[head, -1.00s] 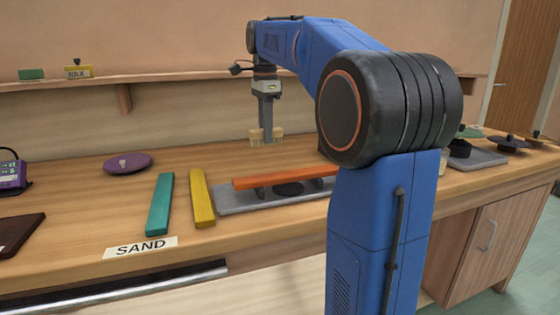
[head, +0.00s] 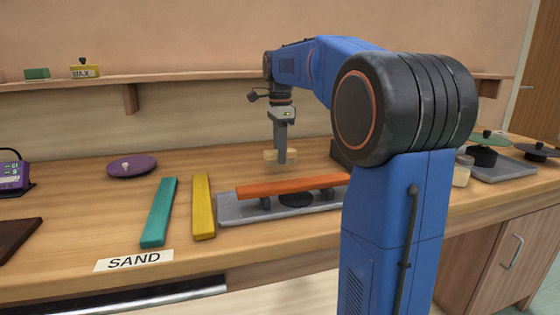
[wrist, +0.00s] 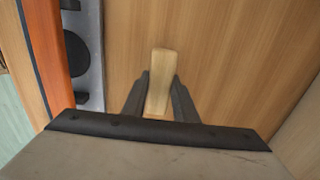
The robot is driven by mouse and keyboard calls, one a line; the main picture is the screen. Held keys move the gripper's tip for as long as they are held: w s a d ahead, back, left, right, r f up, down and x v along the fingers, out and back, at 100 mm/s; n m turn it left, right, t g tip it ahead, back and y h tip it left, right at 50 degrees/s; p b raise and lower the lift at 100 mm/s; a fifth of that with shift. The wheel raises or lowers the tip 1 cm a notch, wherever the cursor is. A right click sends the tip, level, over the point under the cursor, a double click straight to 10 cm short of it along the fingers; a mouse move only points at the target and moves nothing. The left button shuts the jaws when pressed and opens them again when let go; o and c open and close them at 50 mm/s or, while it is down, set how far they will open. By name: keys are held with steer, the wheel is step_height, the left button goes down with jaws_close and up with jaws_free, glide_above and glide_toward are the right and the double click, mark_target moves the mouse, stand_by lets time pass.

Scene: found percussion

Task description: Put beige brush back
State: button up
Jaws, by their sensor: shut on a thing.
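The beige brush (head: 271,155) is a small pale wooden block held between the fingers of my gripper (head: 281,158). In the head view it hangs above the bench behind the orange bar, and I cannot tell how high. In the wrist view the brush (wrist: 161,80) sits between the two dark fingers of my gripper (wrist: 160,95), with its far end sticking out past them over bare wood. My gripper is shut on it. Part of the brush is hidden by the fingers in the head view.
An orange bar (head: 290,186) rests on a grey tray (head: 228,209) in front of the gripper. Yellow (head: 203,207) and teal (head: 159,213) bars lie to the left by the SAND label (head: 133,261). A purple disc (head: 131,166) lies further left. The bench between disc and gripper is clear.

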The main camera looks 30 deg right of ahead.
steer(key=shift+f, duration=1.4)
steer(key=shift+f, duration=0.15)
steer(key=o, duration=1.1)
step_height(320, 180, up, 12)
steer(key=shift+r, duration=0.2)
